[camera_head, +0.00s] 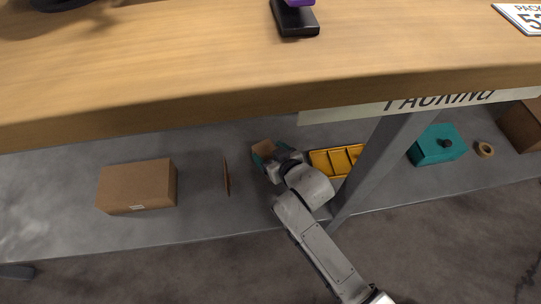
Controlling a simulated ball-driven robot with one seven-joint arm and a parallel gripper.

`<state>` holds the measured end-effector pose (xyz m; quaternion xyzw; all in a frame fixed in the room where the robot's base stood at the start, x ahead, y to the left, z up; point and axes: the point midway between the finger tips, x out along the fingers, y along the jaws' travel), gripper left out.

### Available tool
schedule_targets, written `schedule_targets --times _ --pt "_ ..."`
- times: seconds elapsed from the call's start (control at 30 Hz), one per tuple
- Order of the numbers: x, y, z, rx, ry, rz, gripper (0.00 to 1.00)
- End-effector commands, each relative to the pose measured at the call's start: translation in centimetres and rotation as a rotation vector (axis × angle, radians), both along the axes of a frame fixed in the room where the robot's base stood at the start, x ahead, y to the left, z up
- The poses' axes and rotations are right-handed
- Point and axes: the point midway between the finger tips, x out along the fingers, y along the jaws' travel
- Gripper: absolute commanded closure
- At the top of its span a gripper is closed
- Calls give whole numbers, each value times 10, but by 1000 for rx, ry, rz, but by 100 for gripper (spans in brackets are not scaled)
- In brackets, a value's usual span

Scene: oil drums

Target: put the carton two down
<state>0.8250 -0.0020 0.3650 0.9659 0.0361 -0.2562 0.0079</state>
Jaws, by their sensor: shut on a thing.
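My gripper (268,156) is over the grey lower shelf, under the front edge of the wooden bench top. It is shut on a small brown carton (264,146), which shows just beyond the fingers. My gripper and wrist hide part of this carton, and I cannot tell whether it touches the shelf. A larger brown carton (137,187) with a small white label lies on the shelf at the left, apart from my gripper. No numbers can be read on the cartons.
A thin brown piece (226,178) stands left of my gripper. Further right are a teal box (437,145), a tape roll (484,149) and another brown box (523,126).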

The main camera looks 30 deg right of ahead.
Motion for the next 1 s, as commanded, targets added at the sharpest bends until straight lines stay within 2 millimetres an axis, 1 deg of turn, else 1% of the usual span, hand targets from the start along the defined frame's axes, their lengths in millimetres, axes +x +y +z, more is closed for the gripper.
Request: schedule_targets --times 0.2,0.33,0.37,0.6,0.8,0.9,1.0 --pt "0 0 1 0 -2 0 60" --pt "0 0 -2 0 -2 0 60" --pt "0 0 -2 0 -3 0 24" --pt "0 0 -1 0 -2 0 1" --pt "0 0 -1 0 -2 0 0" --pt "0 0 3 0 -2 0 0" --pt "-9 -1 9 0 -1 0 0"
